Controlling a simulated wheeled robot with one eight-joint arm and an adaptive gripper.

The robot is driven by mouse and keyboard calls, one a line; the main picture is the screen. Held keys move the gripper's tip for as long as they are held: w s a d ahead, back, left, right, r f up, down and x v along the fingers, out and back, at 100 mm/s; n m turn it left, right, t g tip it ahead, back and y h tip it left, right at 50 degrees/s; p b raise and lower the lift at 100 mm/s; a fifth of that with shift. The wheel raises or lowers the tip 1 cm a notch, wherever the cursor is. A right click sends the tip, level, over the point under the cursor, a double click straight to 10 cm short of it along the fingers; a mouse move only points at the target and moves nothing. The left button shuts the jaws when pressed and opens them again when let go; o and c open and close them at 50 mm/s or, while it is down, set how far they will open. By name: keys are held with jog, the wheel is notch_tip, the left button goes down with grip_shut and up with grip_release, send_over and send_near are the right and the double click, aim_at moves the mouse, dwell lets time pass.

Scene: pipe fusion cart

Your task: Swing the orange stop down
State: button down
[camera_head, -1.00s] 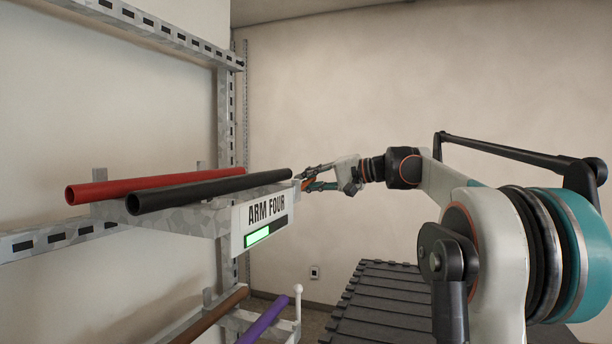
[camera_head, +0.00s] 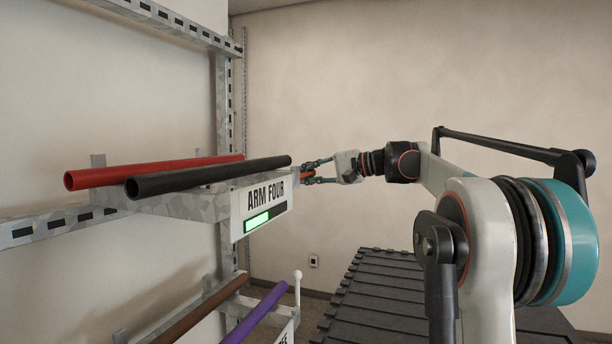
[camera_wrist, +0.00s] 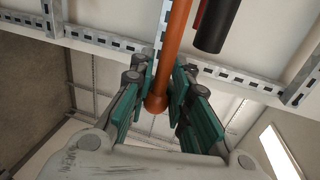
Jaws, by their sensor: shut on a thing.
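The orange stop (camera_wrist: 176,52) is a rod with a rounded knob end, seen in the wrist view running from the top edge down between my gripper's teal finger pads. In the head view a small bit of the orange stop (camera_head: 306,174) shows at the end of the arm marked ARM FOUR (camera_head: 266,201). My gripper (camera_head: 316,173) is at that arm end with its fingers on either side of the stop. In the wrist view my gripper (camera_wrist: 163,105) is shut on the stop near its knob; the exact contact is hard to see.
A black pipe (camera_head: 205,176) and a red pipe (camera_head: 150,172) lie on the arm, close beside my gripper. Below are a brown pipe (camera_head: 200,310) and a purple pipe (camera_head: 258,312) on a lower arm. A slotted rack upright (camera_head: 222,105) stands behind.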

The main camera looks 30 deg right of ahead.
jog(key=c, duration=1.7)
grip_release()
jog(key=shift+s+d+f, duration=0.1)
jog(key=shift+d, duration=0.05)
jog(key=shift+o, duration=0.2)
jog(key=shift+s+d, duration=0.15)
jog(key=v, duration=1.2)
